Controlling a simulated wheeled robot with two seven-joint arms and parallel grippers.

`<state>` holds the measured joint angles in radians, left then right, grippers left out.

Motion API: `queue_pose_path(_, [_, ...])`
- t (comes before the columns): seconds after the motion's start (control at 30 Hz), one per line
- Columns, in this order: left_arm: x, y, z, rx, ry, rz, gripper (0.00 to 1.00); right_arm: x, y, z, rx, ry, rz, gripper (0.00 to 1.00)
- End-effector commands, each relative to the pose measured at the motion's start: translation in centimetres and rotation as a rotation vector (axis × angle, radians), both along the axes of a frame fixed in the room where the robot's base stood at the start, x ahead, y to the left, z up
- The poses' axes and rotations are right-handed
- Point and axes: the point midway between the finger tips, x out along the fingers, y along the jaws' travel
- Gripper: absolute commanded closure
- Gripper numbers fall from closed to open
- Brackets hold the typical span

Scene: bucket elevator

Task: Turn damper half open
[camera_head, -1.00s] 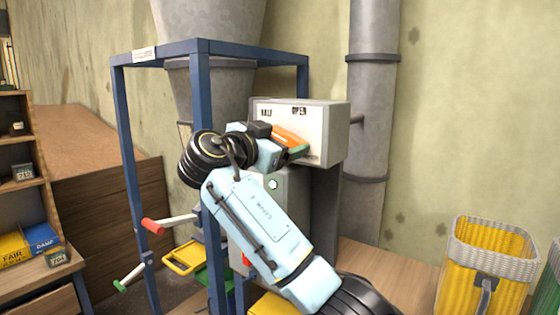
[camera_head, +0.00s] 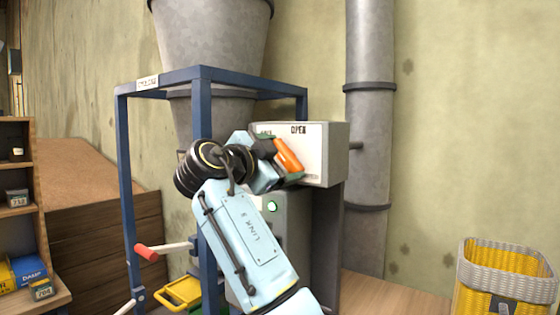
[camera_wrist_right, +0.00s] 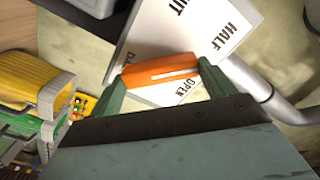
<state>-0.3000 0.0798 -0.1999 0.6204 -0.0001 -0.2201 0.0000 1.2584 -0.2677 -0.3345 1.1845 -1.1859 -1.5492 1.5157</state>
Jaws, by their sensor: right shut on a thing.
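The damper's orange handle (camera_head: 288,155), with a white line on it, sits on the white plate (camera_head: 322,150) of a grey box. In the head view it slants steeply from upper left to lower right. OPEN shows on the plate above it; the HALF lettering is partly covered by my arm. My right gripper (camera_head: 284,160) is shut on the handle. In the right wrist view the handle (camera_wrist_right: 160,70) lies between my green fingers (camera_wrist_right: 165,82), with the SHUT, HALF and OPEN lettering around it on the plate (camera_wrist_right: 185,35). I cannot tell exactly which mark the line meets. My left gripper is out of view.
A blue frame (camera_head: 204,110) stands close left of the box, under a grey hopper (camera_head: 210,40). A grey pipe (camera_head: 368,120) rises on the right. A crank with a red grip (camera_head: 147,252) sticks out at lower left. A yellow basket (camera_head: 500,285) stands at lower right.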

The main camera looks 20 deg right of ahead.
Motion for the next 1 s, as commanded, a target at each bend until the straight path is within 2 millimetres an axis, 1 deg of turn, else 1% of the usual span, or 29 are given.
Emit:
queue_pose_path(0.23, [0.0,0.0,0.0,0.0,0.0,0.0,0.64,0.0,0.0,-0.1,0.002,0.003,0.0,0.41])
queue_pose_path(0.27, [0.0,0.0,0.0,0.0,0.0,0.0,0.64,0.0,0.0,-0.1,0.002,0.003,0.0,0.16])
queue_pose_path(0.37, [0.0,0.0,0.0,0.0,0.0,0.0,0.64,0.0,0.0,0.0,0.002,0.003,0.0,0.03])
queue_pose_path(0.4, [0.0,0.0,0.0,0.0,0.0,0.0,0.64,0.0,0.0,0.0,0.002,0.003,0.0,0.0])
queue_pose_path(0.6, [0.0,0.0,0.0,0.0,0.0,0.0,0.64,0.0,0.1,0.0,0.0,0.002,0.0,0.0])
queue_pose_path(0.73, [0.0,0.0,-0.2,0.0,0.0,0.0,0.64,-0.5,0.7,-0.1,-0.001,0.001,0.001,0.0])
queue_pose_path(0.87, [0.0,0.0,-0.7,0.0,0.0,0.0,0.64,-1.9,2.5,-0.2,0.002,0.0,0.004,0.0])
queue_pose_path(1.0, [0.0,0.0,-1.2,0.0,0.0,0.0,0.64,-3.9,5.1,-0.2,0.001,0.002,0.005,0.0])
